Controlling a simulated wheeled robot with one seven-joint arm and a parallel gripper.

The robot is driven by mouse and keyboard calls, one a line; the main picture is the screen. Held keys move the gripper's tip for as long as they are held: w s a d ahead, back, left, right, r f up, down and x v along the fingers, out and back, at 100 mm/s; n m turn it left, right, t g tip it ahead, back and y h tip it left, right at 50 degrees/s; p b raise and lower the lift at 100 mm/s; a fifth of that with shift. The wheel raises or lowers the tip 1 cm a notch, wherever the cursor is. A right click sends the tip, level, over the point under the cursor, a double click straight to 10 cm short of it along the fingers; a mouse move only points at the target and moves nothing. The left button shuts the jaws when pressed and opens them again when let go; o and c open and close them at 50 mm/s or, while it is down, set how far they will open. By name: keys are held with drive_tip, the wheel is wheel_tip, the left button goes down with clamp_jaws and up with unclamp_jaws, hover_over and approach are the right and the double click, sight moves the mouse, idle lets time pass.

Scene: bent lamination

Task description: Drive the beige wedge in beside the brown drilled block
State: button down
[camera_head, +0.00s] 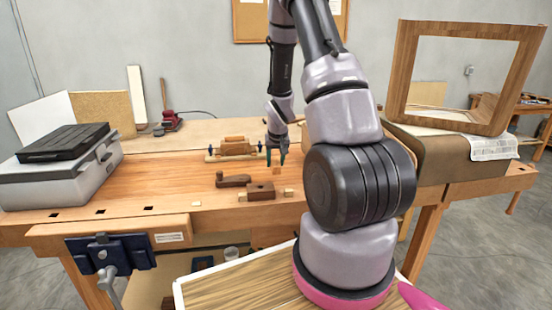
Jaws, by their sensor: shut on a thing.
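The brown drilled block (261,190) lies near the front of the bench, with a dark hole in its top. Small beige pieces sit at its left end (243,195) and right end (289,193). Which of them is the beige wedge is too small to tell. My gripper (276,161) points down above and behind the drilled block, its teal fingers shut on a small orange-tan wooden piece (277,171). That piece shows just below the fingertips, and its exact shape and height above the bench are unclear.
A dark curved wooden piece (233,180) lies left of the drilled block. A clamped wooden stack (235,148) with blue ends stands behind. Another small beige piece (196,204) lies at the front edge. A grey case (60,178) fills the left. Bare bench (150,175) lies between.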

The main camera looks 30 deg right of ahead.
sight(277, 186)
drive_tip(key=shift+s+f, duration=0.2)
drive_tip(key=shift+f, duration=2.5)
drive_tip(key=shift+s+a, duration=0.1)
drive_tip(key=shift+s, duration=0.2)
drive_tip(key=shift+s+a, duration=0.1)
drive_tip(key=shift+s, duration=0.3)
drive_tip(key=shift+s, duration=0.2)
drive_tip(key=shift+s+a, duration=0.2)
drive_tip(key=shift+s, duration=0.25)
drive_tip(key=shift+s, duration=0.15)
drive_tip(key=shift+s+a, duration=0.2)
drive_tip(key=shift+s, duration=0.3)
